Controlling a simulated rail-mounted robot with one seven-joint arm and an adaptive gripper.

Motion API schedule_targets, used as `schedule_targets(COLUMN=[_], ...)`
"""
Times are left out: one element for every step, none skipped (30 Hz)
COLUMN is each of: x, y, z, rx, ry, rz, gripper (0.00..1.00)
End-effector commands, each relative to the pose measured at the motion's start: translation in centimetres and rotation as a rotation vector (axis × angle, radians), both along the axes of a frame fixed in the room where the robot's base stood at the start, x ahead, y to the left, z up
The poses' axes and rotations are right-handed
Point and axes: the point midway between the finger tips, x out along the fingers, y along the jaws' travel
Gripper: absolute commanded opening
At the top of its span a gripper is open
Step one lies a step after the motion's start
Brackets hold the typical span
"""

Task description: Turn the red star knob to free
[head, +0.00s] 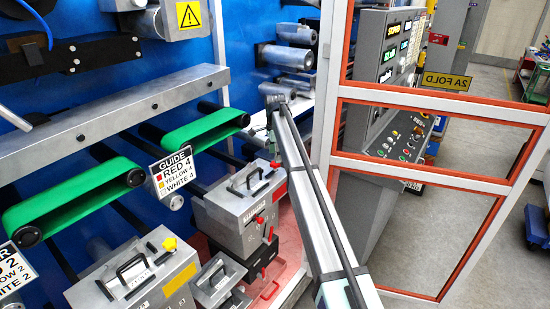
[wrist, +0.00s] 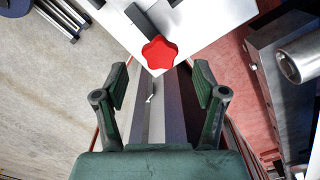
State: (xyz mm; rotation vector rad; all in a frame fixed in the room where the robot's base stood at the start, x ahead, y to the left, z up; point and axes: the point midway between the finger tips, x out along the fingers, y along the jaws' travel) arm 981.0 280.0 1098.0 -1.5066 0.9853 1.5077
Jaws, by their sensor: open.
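The red star knob (wrist: 160,53) shows in the wrist view at the upper middle, at the lower corner of a white plate (wrist: 205,20). A short dark bar (wrist: 140,20) lies just above it in the picture. My gripper (wrist: 160,82) is open and empty, with its two dark green fingers spread wide. The knob appears beyond the fingertips, roughly centred between them and apart from both. I cannot tell any free or locked marking on the knob.
A long grey beam (head: 310,185) slants up the middle of the head view. An orange-edged guard frame (head: 430,183) and a control console (head: 385,70) stand right. Grey boxes with handles (head: 240,200) sit left of the beam. A metal cylinder (wrist: 300,58) shows right in the wrist view.

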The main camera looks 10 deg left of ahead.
Motion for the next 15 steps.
schedule_targets(x=[-0.1, -0.1, -0.1, -0.1, 0.0, 0.0, 0.0, 0.0, 0.0, 0.0, 0.0, 0.0, 0.0, 0.0, 0.0], y=[0.0, 0.0, 0.0, 0.0, 0.0, 0.0, 0.0, 0.0, 0.0, 0.0, 0.0, 0.0, 0.0, 0.0, 0.0], z=[-0.6, -1.0, -1.6, -1.9, -2.2, -2.5, -2.7, -3.0, -3.2, -3.3, -3.4, -3.5, -3.5, -3.5, -3.6], rx=[0.0, 0.0, 0.0, 0.0, 0.0, 0.0, 0.0, 0.0, 0.0, 0.0, 0.0, 0.0, 0.0, 0.0, 0.0], ry=[0.001, 0.001, 0.001, 0.001, 0.001, 0.0, 0.0, -0.001, -0.001, -0.001, -0.001, -0.001, -0.001, -0.001, -0.001], rz=[0.0, 0.0, 0.0, 0.0, 0.0, 0.0, 0.0, 0.0, 0.0, 0.0, 0.0, 0.0, 0.0, 0.0, 0.0], gripper=[0.71, 0.71, 0.71, 0.71, 0.71, 0.71, 0.71, 0.71, 0.71, 0.71, 0.71, 0.71, 0.71, 0.71, 0.71])
